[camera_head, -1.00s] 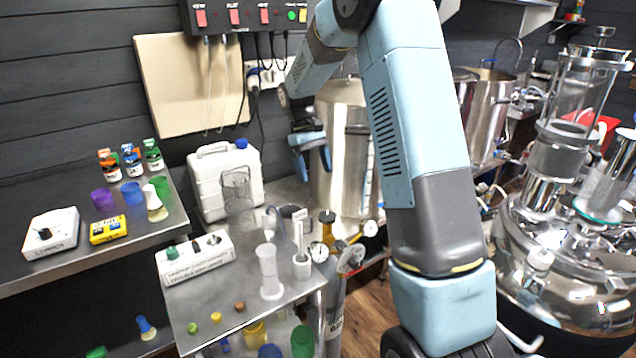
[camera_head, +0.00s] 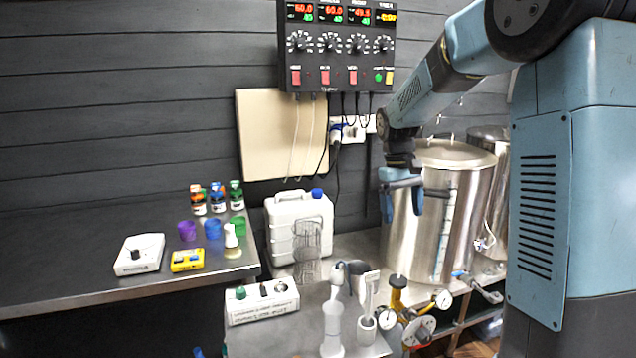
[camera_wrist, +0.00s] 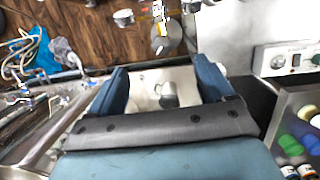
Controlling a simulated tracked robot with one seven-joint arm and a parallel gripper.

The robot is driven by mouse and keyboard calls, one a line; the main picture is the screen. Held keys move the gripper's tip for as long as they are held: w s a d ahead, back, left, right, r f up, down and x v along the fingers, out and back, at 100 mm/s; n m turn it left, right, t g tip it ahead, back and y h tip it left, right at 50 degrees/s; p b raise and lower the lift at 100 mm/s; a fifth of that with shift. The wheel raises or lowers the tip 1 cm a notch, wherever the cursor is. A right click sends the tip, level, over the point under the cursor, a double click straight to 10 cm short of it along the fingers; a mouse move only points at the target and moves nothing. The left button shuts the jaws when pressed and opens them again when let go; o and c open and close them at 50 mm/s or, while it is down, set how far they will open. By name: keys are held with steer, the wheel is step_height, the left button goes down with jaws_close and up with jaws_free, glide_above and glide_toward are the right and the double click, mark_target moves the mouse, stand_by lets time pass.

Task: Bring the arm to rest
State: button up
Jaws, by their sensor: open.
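My gripper (camera_head: 402,212) hangs from the blue arm in front of a large steel kettle (camera_head: 437,215) in the head view. Its two blue fingers point down and stand apart, with nothing between them. In the wrist view the open fingers (camera_wrist: 162,78) frame a pale surface some way beyond, with a small grey cup-like thing on it. The fingers touch nothing that I can see.
A white canister (camera_head: 290,225) stands left of the kettle. The left bench (camera_head: 70,290) holds small bottles and coloured cups. A control panel (camera_head: 340,45) hangs on the wall.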

steer(key=s+d+r+m+t, duration=0.1)
steer(key=s+r+t, duration=0.2)
steer(key=s, duration=1)
steer(key=s+r+m+t+y, duration=0.1)
steer(key=s+r+t, duration=0.3)
steer(key=s, duration=1)
steer(key=shift+s+d+r+m+t, duration=0.3)
steer(key=shift+d+r+m, duration=0.1)
steer(key=shift+m, duration=0.4)
